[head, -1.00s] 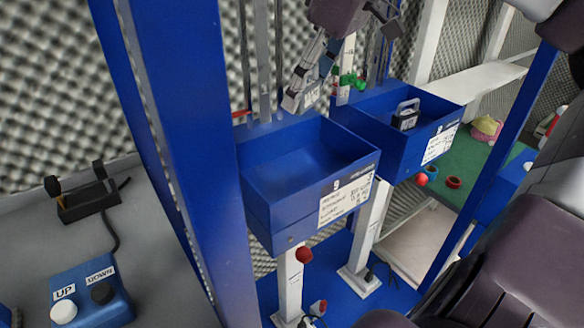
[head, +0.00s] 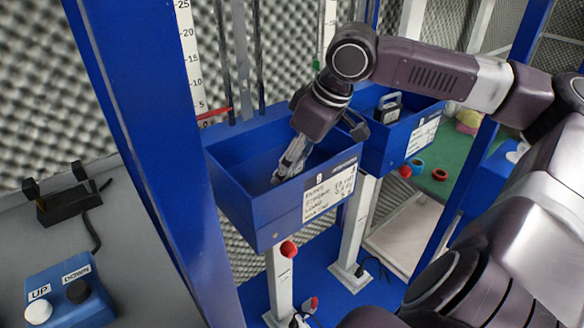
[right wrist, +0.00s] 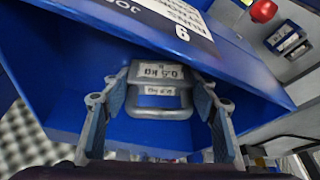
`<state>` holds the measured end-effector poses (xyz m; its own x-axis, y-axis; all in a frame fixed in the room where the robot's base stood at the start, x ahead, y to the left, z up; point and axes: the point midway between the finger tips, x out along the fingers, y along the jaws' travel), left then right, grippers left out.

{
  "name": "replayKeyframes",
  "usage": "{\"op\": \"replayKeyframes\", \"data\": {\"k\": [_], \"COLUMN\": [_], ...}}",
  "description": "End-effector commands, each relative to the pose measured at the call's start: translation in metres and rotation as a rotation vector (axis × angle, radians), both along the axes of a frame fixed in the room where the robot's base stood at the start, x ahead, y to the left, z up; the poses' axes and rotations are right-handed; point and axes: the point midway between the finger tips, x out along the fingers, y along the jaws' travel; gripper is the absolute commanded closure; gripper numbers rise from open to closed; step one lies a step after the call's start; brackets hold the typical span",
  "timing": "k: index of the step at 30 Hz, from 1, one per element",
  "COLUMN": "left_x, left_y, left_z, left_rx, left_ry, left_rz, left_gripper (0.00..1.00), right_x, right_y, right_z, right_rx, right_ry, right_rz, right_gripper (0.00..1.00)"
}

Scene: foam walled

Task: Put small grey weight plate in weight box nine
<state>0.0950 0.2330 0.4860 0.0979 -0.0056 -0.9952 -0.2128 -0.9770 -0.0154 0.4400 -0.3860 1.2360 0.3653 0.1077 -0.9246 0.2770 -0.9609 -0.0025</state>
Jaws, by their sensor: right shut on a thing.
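The small grey weight plate (right wrist: 158,75) carries a white label that reads 0.5 KG, upside down in the right wrist view. It is between the fingers of my right gripper (right wrist: 160,82), which is shut on it. In the head view my right gripper (head: 289,172) points down inside the nearer blue weight box (head: 255,210), the one with the 9 label, below its rim. The fingers largely hide the plate there, and I cannot tell whether it touches the box floor. My left gripper is not in view.
A second blue box (head: 405,140) behind to the right holds a grey handled weight (head: 388,106). A blue post (head: 150,150) stands left of box nine. An UP/DOWN button box (head: 75,293) sits on the grey table at left. Red knobs hang under both boxes.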

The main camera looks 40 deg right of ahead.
Motion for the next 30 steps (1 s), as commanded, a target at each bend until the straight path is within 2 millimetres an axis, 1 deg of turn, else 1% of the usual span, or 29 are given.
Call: {"op": "replayKeyframes", "data": {"k": [1,4,12,13,17,18,26,29,30], "left_x": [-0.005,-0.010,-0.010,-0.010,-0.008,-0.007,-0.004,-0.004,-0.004], "left_y": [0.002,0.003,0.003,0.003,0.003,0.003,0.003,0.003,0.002], "left_z": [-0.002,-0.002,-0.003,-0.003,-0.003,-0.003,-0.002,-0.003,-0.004], "left_rx": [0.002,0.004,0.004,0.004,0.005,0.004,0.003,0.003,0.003], "left_ry": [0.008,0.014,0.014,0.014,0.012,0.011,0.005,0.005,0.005], "left_rz": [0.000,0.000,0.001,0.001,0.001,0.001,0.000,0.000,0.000], "left_gripper": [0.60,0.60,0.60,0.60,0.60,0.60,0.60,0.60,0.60], "right_x": [0.001,0.001,0.001,0.000,0.000,0.000,0.000,-0.001,-0.002], "right_y": [0.000,0.000,0.000,0.000,0.000,0.000,0.000,-0.001,-0.001], "right_z": [-0.002,-0.005,-0.006,-0.008,-0.007,-0.007,-0.006,-0.001,0.003], "right_rx": [0.000,-0.001,0.000,0.000,0.000,0.000,0.000,-0.001,-0.002], "right_ry": [-0.006,-0.005,-0.004,-0.001,-0.001,-0.001,-0.001,-0.002,-0.004], "right_rz": [0.001,0.000,0.001,0.001,0.001,0.001,0.001,-0.001,-0.001], "right_gripper": [0.88,0.88,0.88,0.45,0.31,0.29,0.29,0.29,0.29]}}
